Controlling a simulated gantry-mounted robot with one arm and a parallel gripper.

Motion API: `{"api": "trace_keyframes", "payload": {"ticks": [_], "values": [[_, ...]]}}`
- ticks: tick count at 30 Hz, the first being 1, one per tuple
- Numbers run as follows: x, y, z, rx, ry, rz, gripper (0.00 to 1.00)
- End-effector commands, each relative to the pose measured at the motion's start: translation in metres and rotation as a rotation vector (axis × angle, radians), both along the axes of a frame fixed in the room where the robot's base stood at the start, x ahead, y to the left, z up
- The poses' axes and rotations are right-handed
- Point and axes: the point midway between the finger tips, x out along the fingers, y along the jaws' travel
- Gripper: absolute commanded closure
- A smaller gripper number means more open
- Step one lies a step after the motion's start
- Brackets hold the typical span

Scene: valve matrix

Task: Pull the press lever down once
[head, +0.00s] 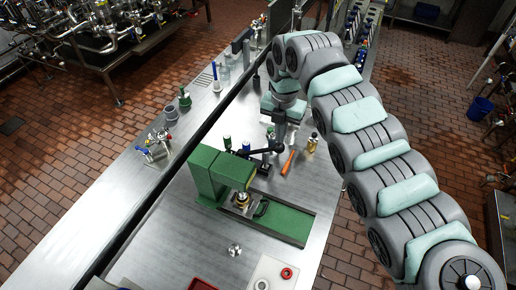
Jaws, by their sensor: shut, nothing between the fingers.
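The green press (213,180) stands on the metal workbench in the head view, with its long green base reaching to the right. A dark bar that looks like the press lever (262,151) sticks out behind the press head toward my gripper. My gripper (279,142) points down at the far end of this bar, behind and to the right of the press. Its fingers look small and dark, shut with nothing between them. I cannot tell whether they touch the bar.
An orange-handled tool (288,162) and a brass-coloured bottle (312,143) stand or lie right of my gripper. A white tray (268,270) with a red ring (286,273) and a red tray (203,284) are at the front. A left counter (100,215) carries valves.

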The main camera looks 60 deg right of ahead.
Motion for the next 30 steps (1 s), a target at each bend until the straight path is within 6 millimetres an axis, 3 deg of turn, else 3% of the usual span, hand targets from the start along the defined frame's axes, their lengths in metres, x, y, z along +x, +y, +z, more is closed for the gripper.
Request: {"api": "trace_keyframes", "payload": {"ticks": [30], "values": [[0.000, 0.000, -0.017, 0.000, -0.001, 0.000, 1.00]]}}
